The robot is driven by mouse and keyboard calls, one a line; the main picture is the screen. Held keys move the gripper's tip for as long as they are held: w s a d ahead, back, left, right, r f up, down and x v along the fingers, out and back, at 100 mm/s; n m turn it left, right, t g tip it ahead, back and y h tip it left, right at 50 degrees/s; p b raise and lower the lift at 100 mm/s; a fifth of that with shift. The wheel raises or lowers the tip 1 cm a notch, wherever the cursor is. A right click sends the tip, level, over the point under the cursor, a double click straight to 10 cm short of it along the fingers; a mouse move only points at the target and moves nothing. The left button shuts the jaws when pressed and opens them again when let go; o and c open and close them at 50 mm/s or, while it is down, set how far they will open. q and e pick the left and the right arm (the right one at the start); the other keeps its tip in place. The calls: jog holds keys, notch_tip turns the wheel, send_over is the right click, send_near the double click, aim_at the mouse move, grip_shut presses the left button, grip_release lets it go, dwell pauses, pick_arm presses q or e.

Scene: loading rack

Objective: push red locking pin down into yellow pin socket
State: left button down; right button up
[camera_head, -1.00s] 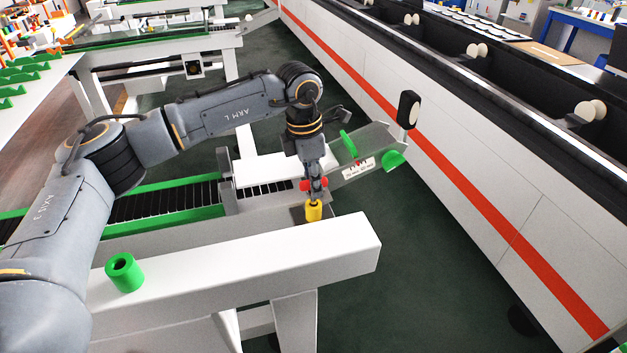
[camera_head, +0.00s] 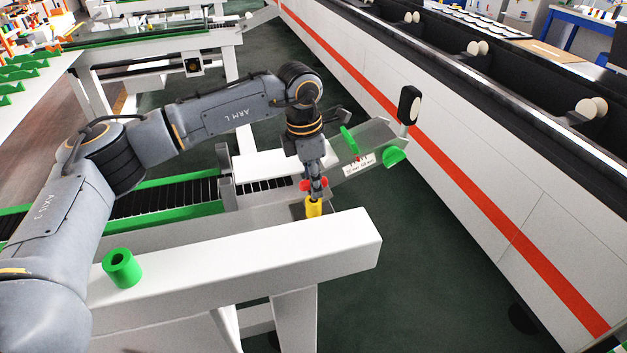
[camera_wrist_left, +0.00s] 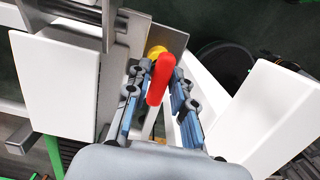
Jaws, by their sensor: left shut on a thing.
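The red locking pin (camera_head: 306,185) is held between the fingers of my left gripper (camera_head: 315,184), directly over the yellow pin socket (camera_head: 314,206). In the left wrist view the red pin (camera_wrist_left: 161,78) lies between the two blue-grey fingers of my left gripper (camera_wrist_left: 158,100). The yellow socket (camera_wrist_left: 156,51) shows just beyond it, partly hidden by the pin. The pin's lower end is hidden, so I cannot tell how deep it sits in the socket. My right gripper is not in view.
A white beam (camera_head: 240,253) runs across the front, with a green socket (camera_head: 122,268) on its left part. A roller track with green rails (camera_head: 180,189) lies behind. A long white wall with a red stripe (camera_head: 480,190) stands at the right, with open dark floor between.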

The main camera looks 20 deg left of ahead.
pick_arm(q)
jog(key=shift+f+b, duration=0.6)
jog(key=shift+f, duration=0.25)
dwell(0.7)
jog(key=c, duration=1.1)
grip_release()
jog(key=shift+o, duration=0.2)
jog(key=r, duration=0.7)
jog(key=a+r, duration=0.1)
jog(key=r, duration=0.3)
jog(key=shift+s+r, duration=0.35)
jog(key=shift+s, duration=0.05)
